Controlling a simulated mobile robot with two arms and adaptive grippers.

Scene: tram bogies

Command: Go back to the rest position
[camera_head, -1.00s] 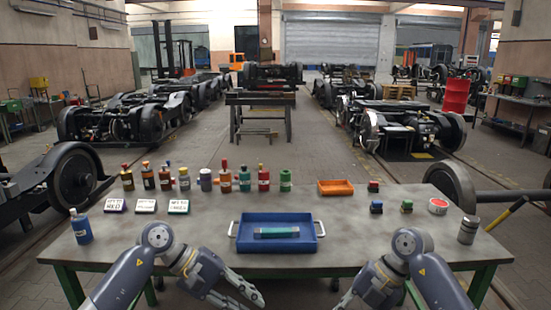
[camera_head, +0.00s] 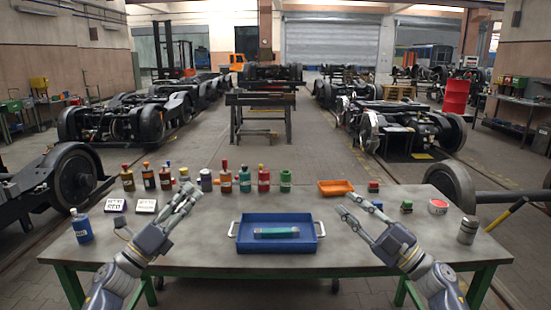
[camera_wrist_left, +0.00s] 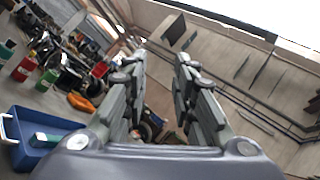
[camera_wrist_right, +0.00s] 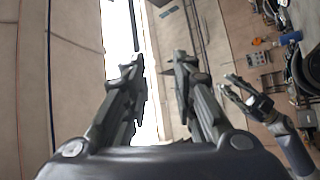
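My left gripper (camera_head: 192,193) is raised over the left half of the table, its fingers pointing up and right. My right gripper (camera_head: 347,203) is raised to the right of the blue tray, its fingers pointing up and left. The finger pairs stand apart with nothing between them in the left wrist view (camera_wrist_left: 158,70) and the right wrist view (camera_wrist_right: 155,68). Both grippers are clear of the tray.
Bottles, an orange tray (camera_head: 335,188) and small blocks line the back. A blue bottle (camera_head: 81,226) stands left, a metal canister (camera_head: 467,230) right.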

